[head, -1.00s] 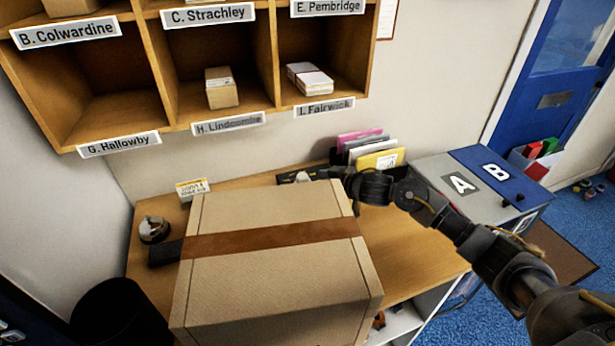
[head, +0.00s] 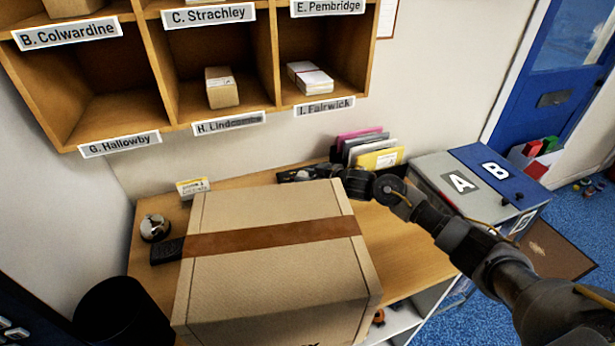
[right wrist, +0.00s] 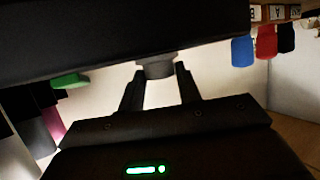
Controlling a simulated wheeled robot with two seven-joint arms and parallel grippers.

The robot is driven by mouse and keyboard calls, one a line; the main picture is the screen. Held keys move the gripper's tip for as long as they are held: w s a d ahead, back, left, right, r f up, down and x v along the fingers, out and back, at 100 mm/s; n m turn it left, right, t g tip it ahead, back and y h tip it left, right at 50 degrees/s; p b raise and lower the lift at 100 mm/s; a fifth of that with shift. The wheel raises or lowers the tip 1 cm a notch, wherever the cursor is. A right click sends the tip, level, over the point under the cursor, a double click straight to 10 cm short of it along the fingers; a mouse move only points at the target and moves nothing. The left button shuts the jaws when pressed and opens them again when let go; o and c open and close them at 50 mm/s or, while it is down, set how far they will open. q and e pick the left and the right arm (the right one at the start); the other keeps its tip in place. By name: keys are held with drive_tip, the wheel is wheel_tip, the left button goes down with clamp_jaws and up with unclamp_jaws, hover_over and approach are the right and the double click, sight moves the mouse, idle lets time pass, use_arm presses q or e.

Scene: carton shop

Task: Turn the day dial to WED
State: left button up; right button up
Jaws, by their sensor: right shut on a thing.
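The day dial shows in the right wrist view as a dark grey round knob (right wrist: 155,68) under a large dark body (right wrist: 110,40). The two fingers of my right gripper (right wrist: 159,71) close on the knob from either side. No day lettering on the dial can be read. In the head view my right arm reaches in from the right, behind the big carton, to a small dark device (head: 296,174) on the table by the wall. The carton's back edge and my wrist partly hide this spot.
A big brown carton (head: 275,275) with a brown band fills the front of the table. A bell (head: 155,228) and a small card (head: 192,187) stand to its left. Upright folders (head: 370,150) and the A/B boxes (head: 462,182) stand right. Pigeonholes (head: 120,105) hang above.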

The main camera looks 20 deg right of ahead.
drive_tip(key=shift+s+a+r+m+t+h+p, duration=0.1)
drive_tip(key=shift+a+r+m+t+h+p, duration=0.15)
drive_tip(key=shift+m+h+p, duration=0.3)
drive_tip(key=shift+c, duration=0.2)
drive_tip(key=shift+d+f+m+t+h, duration=0.1)
drive_tip(key=shift+f+m+t+h, duration=0.1)
drive_tip(key=shift+m+t+h, duration=0.05)
drive_tip(key=o, duration=1)
drive_tip(key=shift+c, duration=0.2)
drive_tip(key=v, duration=1)
drive_tip(key=shift+s+d+r+b, duration=0.15)
drive_tip(key=shift+s+r+b, duration=0.1)
drive_tip(key=shift+b, duration=0.1)
drive_tip(key=shift+f, duration=0.1)
